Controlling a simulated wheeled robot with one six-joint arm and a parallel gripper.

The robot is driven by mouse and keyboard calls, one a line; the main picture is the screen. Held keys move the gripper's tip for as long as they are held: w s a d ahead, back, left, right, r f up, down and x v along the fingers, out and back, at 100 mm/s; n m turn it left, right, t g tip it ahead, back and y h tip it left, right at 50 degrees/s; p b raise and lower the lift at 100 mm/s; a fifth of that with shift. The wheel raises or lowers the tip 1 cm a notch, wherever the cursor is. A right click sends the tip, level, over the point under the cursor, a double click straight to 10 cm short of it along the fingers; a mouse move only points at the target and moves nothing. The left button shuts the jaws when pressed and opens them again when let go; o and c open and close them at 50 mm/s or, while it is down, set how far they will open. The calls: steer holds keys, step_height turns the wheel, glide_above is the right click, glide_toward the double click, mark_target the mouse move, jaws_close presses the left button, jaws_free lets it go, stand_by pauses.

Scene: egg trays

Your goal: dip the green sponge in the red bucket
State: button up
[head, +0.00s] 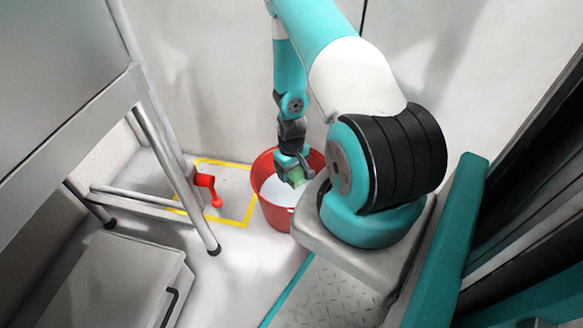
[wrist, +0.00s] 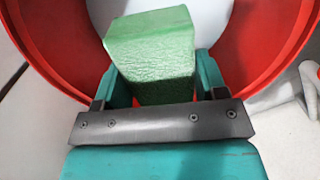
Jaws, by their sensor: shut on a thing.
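The red bucket (head: 275,212) stands on the floor beside my base, with pale, whitish contents (head: 280,191) showing inside it. My gripper (head: 293,170) points down over the bucket's opening. It is shut on the green sponge (head: 296,176). In the wrist view the green sponge (wrist: 152,50) is a block held between the two teal fingers (wrist: 155,82). The red bucket's inner wall (wrist: 55,35) curves around both sides of it there. I cannot tell whether the sponge's lower end touches the contents.
A yellow floor outline (head: 235,222) lies left of the bucket, with a red crank-like object (head: 207,187) at its left side. A metal-legged table (head: 170,150) stands at the left. A grey lidded box (head: 115,285) sits at the lower left. Walls rise behind the bucket.

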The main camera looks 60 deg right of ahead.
step_height(320, 180, down, 10)
steer(key=b, duration=0.6)
steer(key=shift+s+f, duration=0.1)
steer(key=shift+f, duration=0.35)
steer(key=shift+a+r, duration=0.1)
steer(key=shift+r, duration=0.05)
